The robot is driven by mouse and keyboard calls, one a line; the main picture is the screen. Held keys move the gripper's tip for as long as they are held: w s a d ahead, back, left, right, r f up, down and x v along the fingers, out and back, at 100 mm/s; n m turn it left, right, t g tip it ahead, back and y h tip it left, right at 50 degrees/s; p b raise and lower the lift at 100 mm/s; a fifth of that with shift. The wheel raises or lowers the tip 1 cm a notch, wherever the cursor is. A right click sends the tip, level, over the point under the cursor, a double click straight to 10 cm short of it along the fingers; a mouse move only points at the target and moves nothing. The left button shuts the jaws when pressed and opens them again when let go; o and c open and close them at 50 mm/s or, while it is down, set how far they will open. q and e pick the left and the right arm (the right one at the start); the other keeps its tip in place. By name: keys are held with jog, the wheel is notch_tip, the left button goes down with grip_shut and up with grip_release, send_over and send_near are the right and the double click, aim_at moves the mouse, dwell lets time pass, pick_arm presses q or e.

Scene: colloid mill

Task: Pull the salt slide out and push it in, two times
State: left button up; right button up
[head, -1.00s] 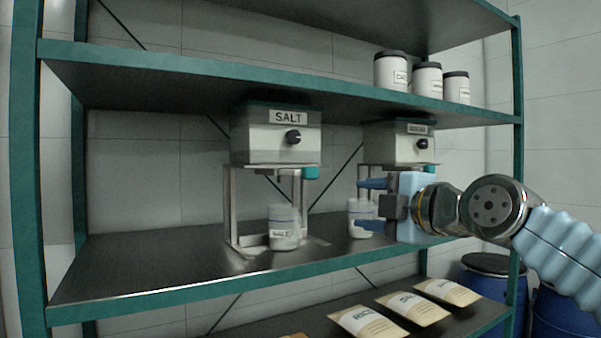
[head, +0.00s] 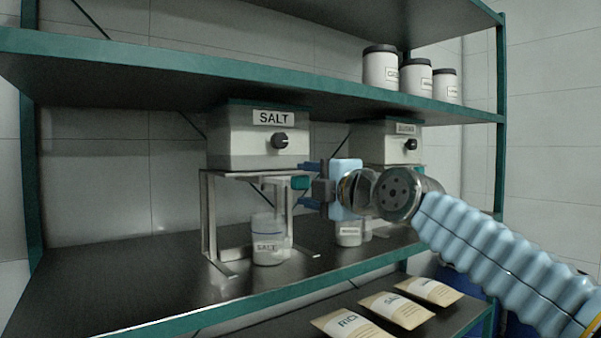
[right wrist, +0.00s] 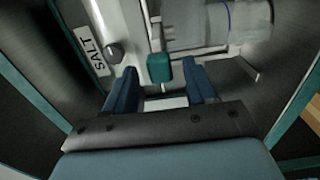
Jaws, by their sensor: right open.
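The salt dispenser (head: 257,142) is a pale box with a SALT label and a black knob, on a metal stand. The teal handle of its slide (head: 300,183) sticks out under the box at the right; it also shows in the right wrist view (right wrist: 159,69). My right gripper (head: 305,185) is open, with its blue fingers above and below the handle in the head view. In the right wrist view the handle lies at the mouth of the open fingers (right wrist: 161,74), and I see no grip on it. My left gripper is out of view.
A SALT jar (head: 267,240) stands under the dispenser. A second dispenser (head: 390,143) with a jar (head: 349,233) is to the right, behind my right gripper. Lidded canisters (head: 416,77) sit on the shelf above; paper bags (head: 395,309) lie below. The shelf's left part is clear.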

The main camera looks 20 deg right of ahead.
aim_at(279, 179)
jog(key=shift+p+x, duration=0.35)
jog(key=shift+x, duration=1.15)
grip_shut()
